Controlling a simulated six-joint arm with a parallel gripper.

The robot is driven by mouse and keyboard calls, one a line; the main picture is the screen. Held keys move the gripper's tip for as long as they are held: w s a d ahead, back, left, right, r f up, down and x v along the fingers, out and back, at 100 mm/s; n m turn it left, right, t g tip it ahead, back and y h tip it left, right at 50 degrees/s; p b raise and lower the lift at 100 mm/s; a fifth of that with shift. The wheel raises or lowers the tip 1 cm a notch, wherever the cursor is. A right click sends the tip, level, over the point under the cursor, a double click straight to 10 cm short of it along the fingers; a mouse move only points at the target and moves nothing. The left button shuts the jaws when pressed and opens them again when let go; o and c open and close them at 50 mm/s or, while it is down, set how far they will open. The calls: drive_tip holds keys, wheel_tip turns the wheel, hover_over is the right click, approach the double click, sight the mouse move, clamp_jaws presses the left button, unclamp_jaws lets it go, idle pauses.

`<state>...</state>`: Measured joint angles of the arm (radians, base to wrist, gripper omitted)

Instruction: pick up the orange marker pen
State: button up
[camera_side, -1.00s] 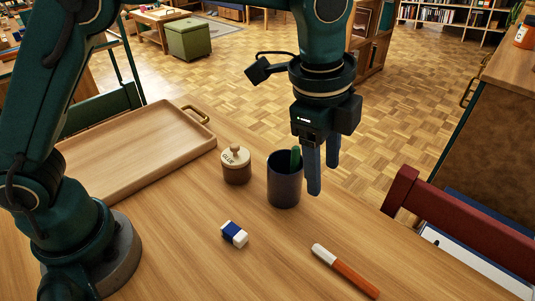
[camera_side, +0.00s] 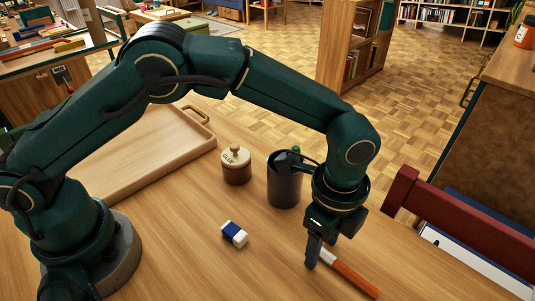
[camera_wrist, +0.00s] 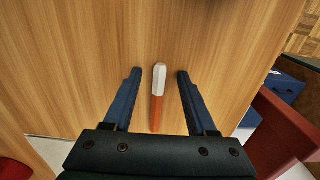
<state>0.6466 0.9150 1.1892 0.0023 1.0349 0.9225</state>
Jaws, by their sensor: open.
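The orange marker pen (camera_side: 350,275) with a white cap lies on the wooden table near its front right edge. In the wrist view the marker (camera_wrist: 157,96) lies between my two dark blue fingers, apart from both. My gripper (camera_side: 318,260) points down over the capped end of the marker and hides part of the cap in the side view. The gripper (camera_wrist: 158,75) is open and empty. I cannot tell its exact height above the table.
A dark pen cup (camera_side: 284,188) stands close behind my gripper. A lidded glue pot (camera_side: 236,172), a blue and white eraser (camera_side: 234,234) and a wooden tray (camera_side: 150,185) are to the left. A red chair back (camera_side: 450,220) stands beyond the table's right edge.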

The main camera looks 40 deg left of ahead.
clamp_jaws()
